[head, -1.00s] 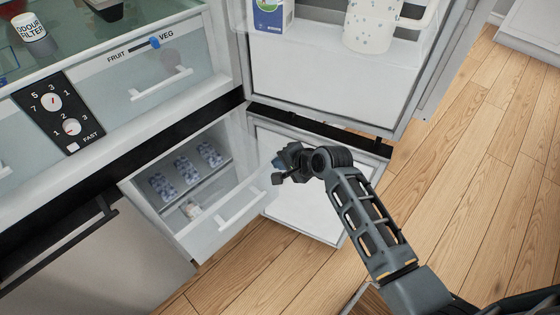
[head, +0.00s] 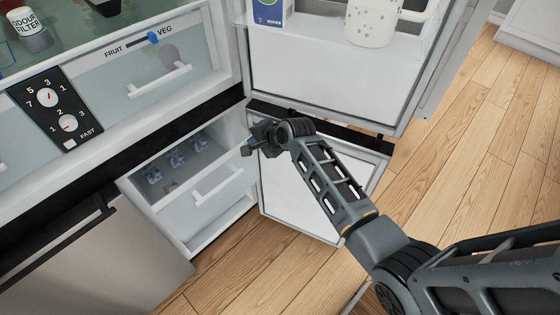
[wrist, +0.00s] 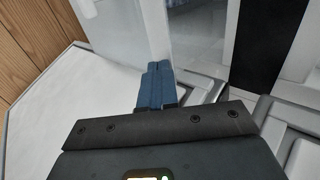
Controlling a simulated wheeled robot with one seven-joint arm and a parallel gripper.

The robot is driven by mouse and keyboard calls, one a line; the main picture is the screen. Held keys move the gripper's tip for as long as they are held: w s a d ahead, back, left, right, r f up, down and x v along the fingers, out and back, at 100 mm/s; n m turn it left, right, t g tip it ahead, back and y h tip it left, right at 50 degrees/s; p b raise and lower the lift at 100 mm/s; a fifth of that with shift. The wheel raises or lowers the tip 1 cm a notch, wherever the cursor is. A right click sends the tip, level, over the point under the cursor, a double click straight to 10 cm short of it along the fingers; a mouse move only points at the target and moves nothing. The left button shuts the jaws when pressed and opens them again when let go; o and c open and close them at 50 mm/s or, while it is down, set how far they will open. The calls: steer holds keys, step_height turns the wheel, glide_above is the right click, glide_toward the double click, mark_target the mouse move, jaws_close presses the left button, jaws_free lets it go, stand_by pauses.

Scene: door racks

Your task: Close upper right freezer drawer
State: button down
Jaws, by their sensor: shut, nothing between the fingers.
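The freezer drawer (head: 228,203) is pale and translucent with a white bar handle (head: 217,187). It sits in the lower compartment, partly out, its top open and several frosty items (head: 175,161) visible inside. My gripper (head: 247,149) is shut and empty, at the drawer's upper right corner, between the drawer and the open freezer door. In the wrist view its blue fingers (wrist: 156,84) are together beside a white upright panel edge (wrist: 150,35). I cannot tell whether they touch the drawer.
The open freezer door (head: 305,190) stands right of the drawer, behind my arm. The open upper fridge door (head: 325,75) hangs above. A glass-fronted fruit and veg drawer (head: 125,85) is above left. Wood floor (head: 465,150) is clear at right.

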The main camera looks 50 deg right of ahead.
steer(key=b, duration=0.5)
glide_toward(227, 119)
steer(key=w+a+f, duration=0.2)
steer(key=w, duration=0.1)
steer(key=shift+w+a+f, duration=0.15)
steer(key=shift+w+f, duration=0.05)
steer(key=shift+f, duration=0.2)
